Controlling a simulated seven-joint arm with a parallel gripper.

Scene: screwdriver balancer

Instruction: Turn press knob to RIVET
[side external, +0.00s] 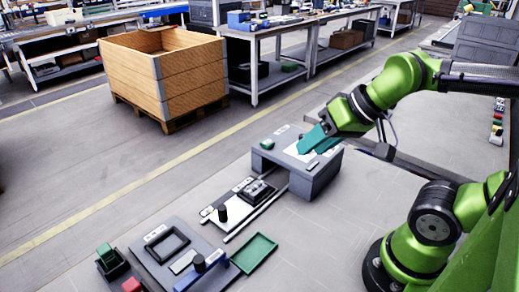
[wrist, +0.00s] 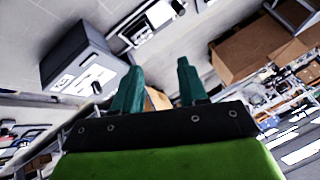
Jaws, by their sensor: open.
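A grey box-shaped press (side external: 315,183) stands on the floor at centre right, with a white panel and a small green block (side external: 266,143) on top. In the wrist view the press (wrist: 72,48) is at upper left, with white labels and a small dark mark on one face. My gripper (side external: 312,144) has teal fingers over the press top, hiding part of the white panel; I cannot tell whether they touch it. In the wrist view the fingers (wrist: 158,72) are apart with nothing between them.
A rail plate with a black cylinder (side external: 222,213) extends left of the press. A wooden crate (side external: 150,80) and benches stand behind. Floor between is clear.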

